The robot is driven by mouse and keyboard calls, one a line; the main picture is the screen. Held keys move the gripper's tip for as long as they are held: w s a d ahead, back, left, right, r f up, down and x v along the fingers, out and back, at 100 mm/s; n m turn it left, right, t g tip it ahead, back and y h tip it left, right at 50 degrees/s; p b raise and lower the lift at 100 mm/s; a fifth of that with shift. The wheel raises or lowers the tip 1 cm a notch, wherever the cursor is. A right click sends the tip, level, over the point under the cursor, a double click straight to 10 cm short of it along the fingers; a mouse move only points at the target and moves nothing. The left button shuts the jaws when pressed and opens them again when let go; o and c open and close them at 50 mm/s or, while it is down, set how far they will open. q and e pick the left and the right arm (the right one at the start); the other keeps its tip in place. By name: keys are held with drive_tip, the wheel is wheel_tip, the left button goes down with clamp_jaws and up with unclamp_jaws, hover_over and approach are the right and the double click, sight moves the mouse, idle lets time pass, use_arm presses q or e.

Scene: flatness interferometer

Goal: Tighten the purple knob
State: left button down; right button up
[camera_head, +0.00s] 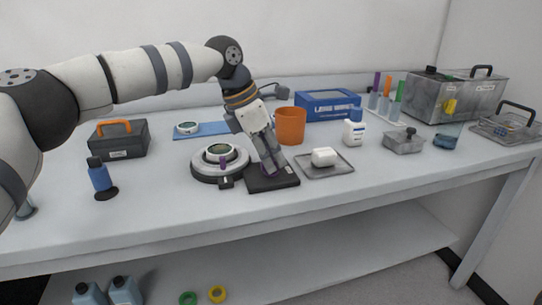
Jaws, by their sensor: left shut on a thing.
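My left gripper (272,168) points down over a flat dark block (284,183) on the table. It is shut on what looks like the purple knob; only a trace of purple shows at the fingertips, and the fingers hide the rest. My right gripper is not in view.
An orange cup (291,126) stands close behind my left gripper. A tray (338,171) with a white block (324,157) is just right of the dark block. A blue bottle (99,174) and a dark case (119,140) stand left. The front table strip is clear.

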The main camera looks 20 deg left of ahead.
use_arm(q)
drive_tip(key=shift+f, duration=0.15)
drive_tip(key=c, duration=1.6)
unclamp_jaws()
drive_tip(key=v, duration=1.2)
drive_tip(key=shift+d, duration=0.1)
